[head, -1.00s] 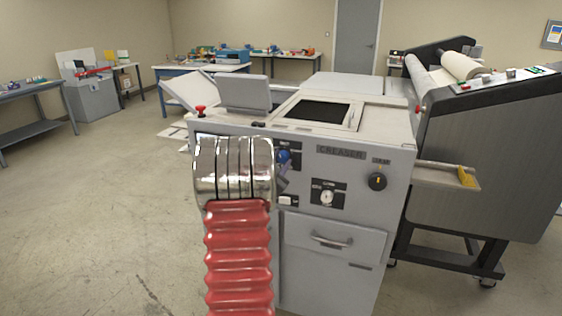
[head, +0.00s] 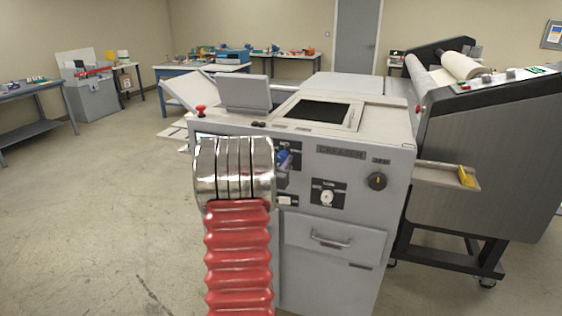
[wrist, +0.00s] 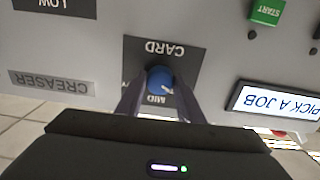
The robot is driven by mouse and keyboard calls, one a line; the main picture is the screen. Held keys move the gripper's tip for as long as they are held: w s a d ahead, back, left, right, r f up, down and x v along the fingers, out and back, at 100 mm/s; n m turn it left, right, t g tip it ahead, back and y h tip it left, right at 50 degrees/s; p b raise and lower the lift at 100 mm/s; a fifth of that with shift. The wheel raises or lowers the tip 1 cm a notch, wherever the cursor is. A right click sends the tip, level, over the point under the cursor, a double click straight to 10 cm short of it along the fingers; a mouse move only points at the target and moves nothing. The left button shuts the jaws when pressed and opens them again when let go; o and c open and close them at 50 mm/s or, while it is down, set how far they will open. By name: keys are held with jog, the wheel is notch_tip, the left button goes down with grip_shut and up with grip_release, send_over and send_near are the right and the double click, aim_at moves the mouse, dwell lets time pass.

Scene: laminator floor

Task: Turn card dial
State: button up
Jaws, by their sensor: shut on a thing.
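The card dial (wrist: 160,79) is a blue round knob on a dark plate marked CARD, which shows upside down in the wrist view. A light pointer mark shows on its face, on the side towards the MID label. My gripper (wrist: 160,92) is shut on the dial, with one finger on each side of it. In the head view the blue dial (head: 284,159) shows just right of my arm, on the front of the grey creaser (head: 345,150). My arm hides part of the dial's plate.
A black knob (head: 377,181) and a white dial (head: 327,198) sit on the same panel to the right. A lit PICK A JOB screen (wrist: 275,108) and a green START button (wrist: 266,12) show in the wrist view. A laminator (head: 490,150) stands to the right.

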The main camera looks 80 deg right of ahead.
jog(key=shift+a+f, duration=0.1)
jog(key=shift+f, duration=0.15)
jog(key=o, duration=1.1)
jog(key=shift+r, duration=0.2)
jog(key=shift+c, duration=0.2)
jog(key=w+a, duration=0.1)
jog(key=a, duration=1.2)
jog(key=shift+w+a, duration=0.15)
jog(key=shift+a, duration=0.2)
